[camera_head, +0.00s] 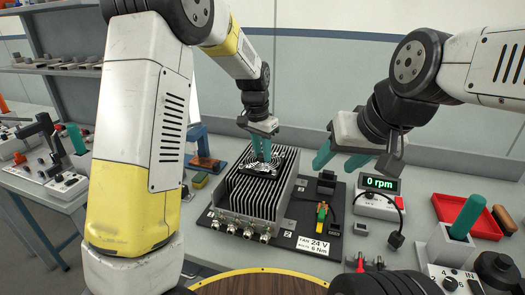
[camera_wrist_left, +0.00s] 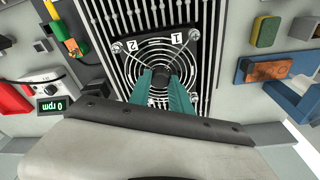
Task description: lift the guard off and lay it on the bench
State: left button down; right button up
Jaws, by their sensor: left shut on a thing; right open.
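The guard is a round wire grille of shiny rings (camera_wrist_left: 148,56) with a dark hub in its middle. It sits over the black fan on top of the finned heat-sink unit (camera_head: 240,200); whether it touches the fan I cannot tell. In the head view the guard (camera_head: 249,176) is partly hidden by my left gripper. My left gripper (camera_head: 261,157) points down with its teal fingers shut on the guard's hub; the fingers also show in the left wrist view (camera_wrist_left: 161,88). My right gripper (camera_head: 340,160) is open and empty, above the bench right of the unit.
A speed display reading 0 rpm (camera_head: 380,184) stands right of the unit, with a cable plug (camera_head: 396,240) in front. A red tray (camera_head: 466,214) and a teal-handled tool (camera_head: 467,215) are further right. A blue stand (camera_head: 200,145) is behind left. Bare bench (camera_head: 425,180) shows between display and tray.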

pick_arm(q)
notch_tip(320, 180, up, 2)
jog(key=shift+r, duration=0.2)
jog(key=s, duration=0.5)
jog(key=s+r, duration=0.1)
jog(key=s, duration=0.4)
jog(key=s+d, duration=0.1)
jog(key=s, duration=0.5)
jog(key=shift+r, duration=0.2)
jog(key=shift+r, duration=2.05)
